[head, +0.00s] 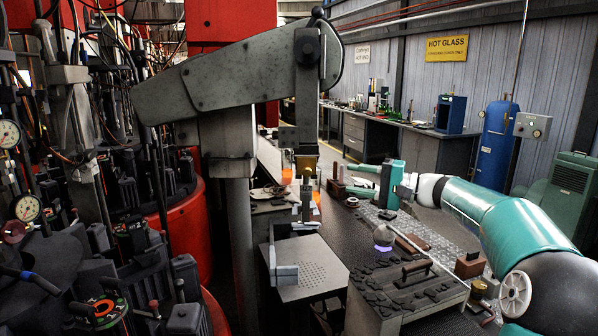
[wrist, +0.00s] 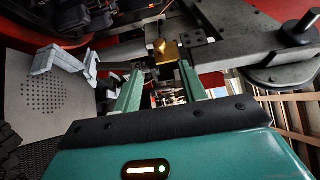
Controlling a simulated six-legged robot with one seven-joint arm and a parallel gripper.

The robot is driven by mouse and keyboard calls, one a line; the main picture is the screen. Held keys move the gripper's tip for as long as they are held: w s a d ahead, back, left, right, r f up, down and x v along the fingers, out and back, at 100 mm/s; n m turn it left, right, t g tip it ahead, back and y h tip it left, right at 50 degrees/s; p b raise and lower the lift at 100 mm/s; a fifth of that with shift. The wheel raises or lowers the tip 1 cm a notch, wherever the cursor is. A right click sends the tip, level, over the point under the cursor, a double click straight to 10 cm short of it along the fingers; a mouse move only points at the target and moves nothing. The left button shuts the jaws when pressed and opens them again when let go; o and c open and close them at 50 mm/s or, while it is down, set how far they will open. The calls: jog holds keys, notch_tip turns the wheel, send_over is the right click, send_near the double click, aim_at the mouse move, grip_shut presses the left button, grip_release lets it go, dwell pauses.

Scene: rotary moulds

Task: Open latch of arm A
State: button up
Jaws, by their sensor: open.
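A large grey metal arm (head: 235,75) spans the upper left of the head view; I cannot read a letter on it. A brass block (head: 306,162) sits at the foot of its hanging bracket (head: 300,130). In the wrist view a brass block with a round knob (wrist: 167,50) is attached to the grey arm structure (wrist: 225,50), just beyond my fingertips. My gripper (head: 348,180) is open and empty, its green fingers pointing left toward the bracket. In the wrist view my gripper (wrist: 160,75) has its fingers apart below the brass block. I cannot tell for certain which part is the latch.
A perforated metal plate (head: 303,270) lies below the bracket, with a light grey clamp piece (head: 284,274) at its edge. Black machinery (head: 110,200) crowds the left side. Workbenches (head: 385,135) stand behind.

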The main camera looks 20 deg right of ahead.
aim_at(307, 172)
jog(key=x, duration=1.3)
jog(key=shift+w+a+f, duration=0.1)
jog(key=shift+w+a, duration=0.1)
jog(key=shift+w, duration=0.05)
grip_shut()
